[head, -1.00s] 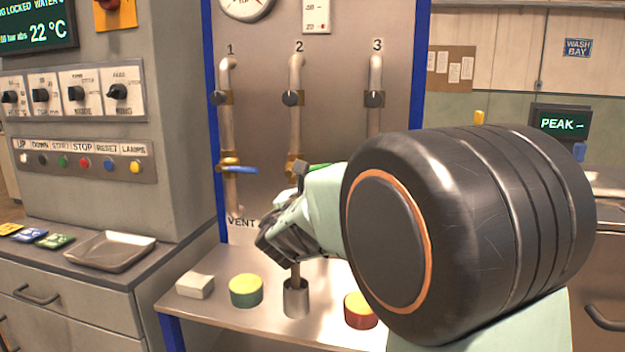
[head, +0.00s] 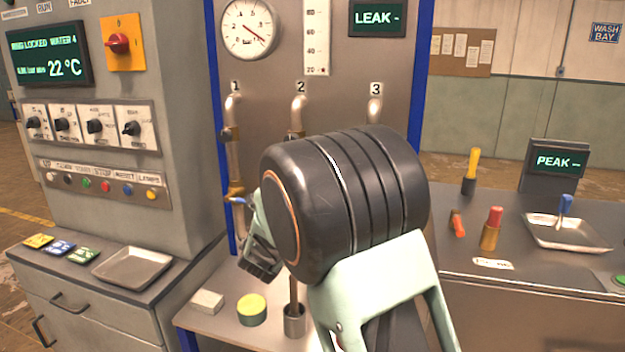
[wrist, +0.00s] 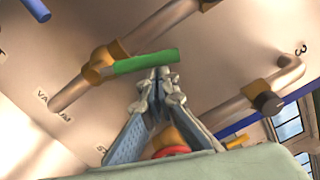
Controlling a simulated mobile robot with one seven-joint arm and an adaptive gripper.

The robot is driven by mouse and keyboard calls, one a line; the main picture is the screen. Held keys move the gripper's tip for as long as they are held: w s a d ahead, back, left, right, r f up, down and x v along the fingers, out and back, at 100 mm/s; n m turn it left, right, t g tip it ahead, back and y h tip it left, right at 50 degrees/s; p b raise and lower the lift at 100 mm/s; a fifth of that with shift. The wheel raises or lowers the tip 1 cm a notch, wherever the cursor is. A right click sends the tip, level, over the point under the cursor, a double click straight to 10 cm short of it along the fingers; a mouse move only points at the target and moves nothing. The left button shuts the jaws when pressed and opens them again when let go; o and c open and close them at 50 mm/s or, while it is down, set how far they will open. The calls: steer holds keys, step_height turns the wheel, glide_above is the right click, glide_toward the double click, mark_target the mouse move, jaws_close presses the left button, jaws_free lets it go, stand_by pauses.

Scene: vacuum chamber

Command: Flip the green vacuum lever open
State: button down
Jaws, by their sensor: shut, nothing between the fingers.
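The green vacuum lever (wrist: 147,62) shows in the wrist view as a green bar reaching sideways from a brass valve (wrist: 105,63), on a pipe near the word VACUUM. My gripper (wrist: 163,73) is shut and empty, its fingertips right at the lever's lower edge, toward its free end. I cannot tell whether they touch. In the head view my gripper (head: 260,262) is partly seen in front of the panel, and my arm hides the green lever.
A blue lever (head: 238,200) is on pipe 1, left of my gripper. On the shelf below are a white block (head: 207,302), a green-and-yellow round piece (head: 252,310) and a metal cup (head: 294,321). A side bench (head: 480,250) with tools stands right.

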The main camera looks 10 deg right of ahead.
steer(key=shift+w+a+r+n+p, duration=0.15)
steer(key=shift+a+r+n+p, duration=0.1)
steer(key=shift+a+n+p, duration=0.45)
steer(key=shift+w+a+r+n+p, duration=0.25)
steer(key=shift+n+p, duration=0.1)
steer(key=shift+p, duration=0.6)
steer(key=shift+w+a+r+n+p, duration=0.1)
steer(key=shift+a+r+n+p, duration=0.1)
steer(key=shift+a+n+p, duration=0.5)
steer(key=shift+d, duration=0.1)
